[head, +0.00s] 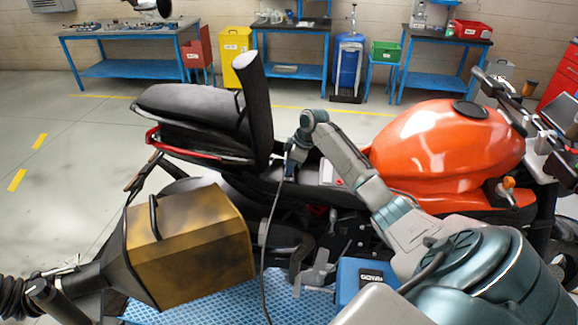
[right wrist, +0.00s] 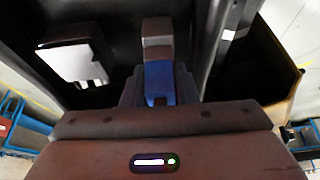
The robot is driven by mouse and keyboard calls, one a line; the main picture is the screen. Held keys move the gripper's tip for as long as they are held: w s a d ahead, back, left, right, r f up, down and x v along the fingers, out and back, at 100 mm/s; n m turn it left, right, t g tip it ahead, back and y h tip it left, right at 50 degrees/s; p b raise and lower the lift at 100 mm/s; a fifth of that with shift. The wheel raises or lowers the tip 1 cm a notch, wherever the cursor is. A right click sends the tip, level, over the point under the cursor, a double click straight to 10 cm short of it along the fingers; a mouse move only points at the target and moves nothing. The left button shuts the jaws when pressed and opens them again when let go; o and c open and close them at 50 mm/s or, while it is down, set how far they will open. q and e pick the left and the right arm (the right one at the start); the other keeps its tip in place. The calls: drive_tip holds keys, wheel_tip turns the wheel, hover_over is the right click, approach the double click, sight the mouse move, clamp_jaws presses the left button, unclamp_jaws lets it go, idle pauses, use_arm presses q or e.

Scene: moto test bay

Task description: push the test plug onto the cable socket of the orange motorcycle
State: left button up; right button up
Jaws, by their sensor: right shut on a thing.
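The orange motorcycle (head: 445,150) stands across the middle of the head view, its seat (head: 258,110) tilted up. My right gripper (head: 289,168) reaches down into the open bay beside the raised seat. It is shut on the test plug, whose blue body (right wrist: 157,82) shows in the right wrist view. A dark cable (head: 268,225) hangs from the gripper area. The cable socket cannot be made out; whether the plug touches it is hidden. My left gripper is not in view.
A blue box (head: 360,278) sits low beside the motorcycle on a blue perforated platform (head: 215,305). Blue workbenches (head: 130,68) line the back wall. Open floor lies at the left.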

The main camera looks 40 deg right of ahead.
drive_tip(key=shift+p, duration=0.3)
idle(0.5)
drive_tip(key=shift+f, duration=0.55)
idle(0.4)
drive_tip(key=o, duration=1)
drive_tip(key=shift+b+v, duration=2.25)
drive_tip(key=shift+v, duration=3.15)
drive_tip(key=shift+a, duration=0.1)
